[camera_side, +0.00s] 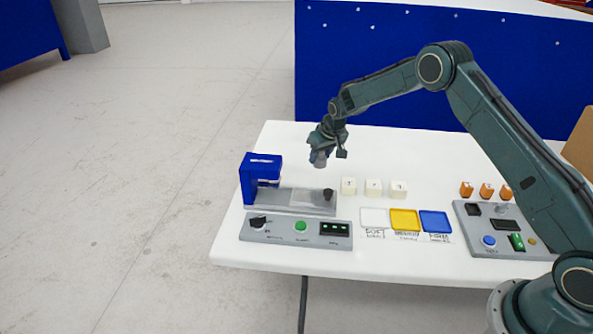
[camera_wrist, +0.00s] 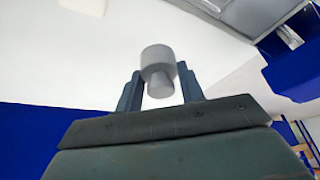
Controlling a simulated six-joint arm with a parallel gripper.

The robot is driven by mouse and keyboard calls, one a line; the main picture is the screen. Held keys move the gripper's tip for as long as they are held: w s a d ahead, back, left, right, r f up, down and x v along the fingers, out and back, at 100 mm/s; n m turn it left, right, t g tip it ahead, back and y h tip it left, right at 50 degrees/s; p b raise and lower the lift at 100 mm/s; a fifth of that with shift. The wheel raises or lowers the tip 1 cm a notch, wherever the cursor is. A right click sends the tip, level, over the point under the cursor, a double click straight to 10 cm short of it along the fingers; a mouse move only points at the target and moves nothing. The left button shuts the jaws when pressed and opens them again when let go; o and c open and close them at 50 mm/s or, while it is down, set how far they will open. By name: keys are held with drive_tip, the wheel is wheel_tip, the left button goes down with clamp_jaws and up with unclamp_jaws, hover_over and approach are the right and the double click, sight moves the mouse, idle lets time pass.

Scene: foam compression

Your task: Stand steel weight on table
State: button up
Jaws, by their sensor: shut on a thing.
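The steel weight (camera_wrist: 158,60) is a grey cylinder with a narrower neck. My gripper (camera_wrist: 158,84) is shut on its neck, with one finger on each side in the wrist view. In the side view my gripper (camera_side: 322,146) points down over the back left part of the white table (camera_side: 440,155). The weight (camera_side: 318,159) shows below it there. I cannot tell whether the weight touches the table.
White cubes (camera_side: 373,187) are to the right, with white, yellow and blue trays (camera_side: 405,220) nearer. Control panels (camera_side: 295,230) line the front. The table's back middle is clear.

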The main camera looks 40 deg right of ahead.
sight(320, 162)
drive_tip(key=shift+f, duration=1.5)
drive_tip(key=shift+f, duration=2.15)
drive_tip(key=shift+f, duration=0.15)
drive_tip(key=o, duration=1.3)
drive_tip(key=shift+c, duration=0.2)
drive_tip(key=v, duration=1.2)
